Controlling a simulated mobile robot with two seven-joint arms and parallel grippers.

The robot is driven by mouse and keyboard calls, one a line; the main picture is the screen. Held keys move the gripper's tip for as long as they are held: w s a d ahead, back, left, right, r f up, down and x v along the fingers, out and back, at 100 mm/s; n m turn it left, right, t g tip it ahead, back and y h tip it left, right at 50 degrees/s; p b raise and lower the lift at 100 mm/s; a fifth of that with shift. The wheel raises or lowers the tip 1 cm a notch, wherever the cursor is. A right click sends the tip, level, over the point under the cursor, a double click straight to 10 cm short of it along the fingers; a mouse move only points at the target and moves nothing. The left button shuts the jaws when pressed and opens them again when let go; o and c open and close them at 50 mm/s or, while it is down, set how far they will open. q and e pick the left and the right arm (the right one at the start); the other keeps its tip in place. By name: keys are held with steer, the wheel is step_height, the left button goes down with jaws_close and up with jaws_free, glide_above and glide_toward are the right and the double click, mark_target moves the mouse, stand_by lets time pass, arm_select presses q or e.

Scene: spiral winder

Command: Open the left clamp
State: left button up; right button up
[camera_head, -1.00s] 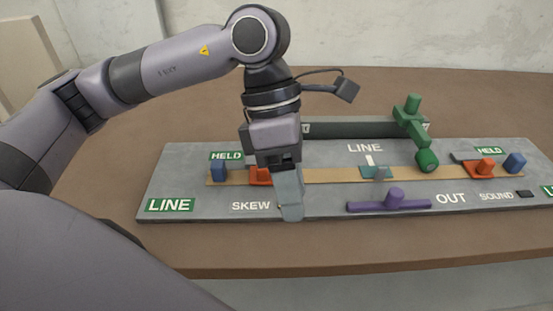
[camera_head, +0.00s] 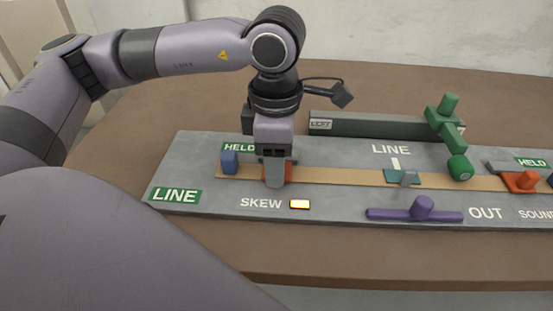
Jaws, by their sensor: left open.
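The left clamp (camera_head: 264,178) is an orange-red piece on the tan strip (camera_head: 335,176), mostly hidden behind my left gripper. My left gripper (camera_head: 274,184) points down right over this clamp, with its fingers in front of it. It is open; whether it touches the clamp cannot be told. A blue block (camera_head: 230,162) stands just left of the clamp, below a green HELD label (camera_head: 239,147). The right clamp (camera_head: 520,181) is orange-red with a knob, near the right edge. My right gripper is not in view.
The grey board (camera_head: 330,210) carries a lit SKEW lamp (camera_head: 299,204), a purple bar with a knob (camera_head: 415,211), a teal piece (camera_head: 402,177) and a green crank (camera_head: 448,135). A dark grey bar (camera_head: 370,126) lies behind. The brown table (camera_head: 150,240) is clear in front.

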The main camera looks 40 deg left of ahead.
arm_select(q)
jaws_close()
